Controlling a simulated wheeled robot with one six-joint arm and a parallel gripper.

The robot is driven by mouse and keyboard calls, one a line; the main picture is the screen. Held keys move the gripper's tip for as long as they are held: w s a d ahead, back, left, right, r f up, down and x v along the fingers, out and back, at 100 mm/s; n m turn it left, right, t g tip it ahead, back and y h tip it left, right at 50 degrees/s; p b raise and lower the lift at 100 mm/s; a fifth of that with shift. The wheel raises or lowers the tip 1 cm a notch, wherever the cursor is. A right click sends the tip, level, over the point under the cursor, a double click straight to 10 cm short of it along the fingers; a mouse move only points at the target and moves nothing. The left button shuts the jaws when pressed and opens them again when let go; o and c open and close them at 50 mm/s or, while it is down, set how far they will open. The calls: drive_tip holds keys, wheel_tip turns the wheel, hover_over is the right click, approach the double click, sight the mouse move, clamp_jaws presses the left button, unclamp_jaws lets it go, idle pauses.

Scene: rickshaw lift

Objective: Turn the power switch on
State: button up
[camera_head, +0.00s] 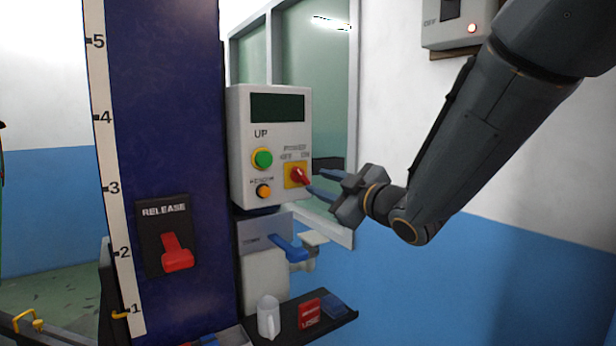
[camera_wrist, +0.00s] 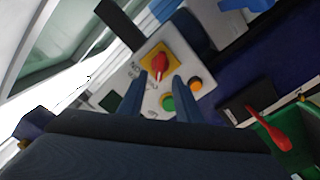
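The power switch (camera_head: 298,176) is a red knob on a yellow plate, at the lower right of the grey control box (camera_head: 244,150). OFF and ON are printed above it; I cannot tell clearly which one the knob points to. My gripper (camera_head: 313,182) is just right of and in front of the knob, its two blue fingers apart and nothing held. In the wrist view the knob (camera_wrist: 158,64) shows ahead, between and just beyond the fingertips (camera_wrist: 160,76). Contact is not evident.
A green button (camera_head: 262,158) and an orange button (camera_head: 264,191) sit left of the switch. A red release lever (camera_head: 176,252) is on the blue column. A wall box (camera_head: 455,28) hangs upper right.

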sight(304, 177)
drive_tip(key=p+x, duration=0.1)
drive_tip(key=x, duration=0.5)
drive_tip(key=shift+w+a+p, duration=0.15)
drive_tip(key=shift+w+p, duration=0.05)
drive_tip(key=shift+p, duration=0.15)
drive_tip(key=shift+c, duration=0.2)
clamp_jaws()
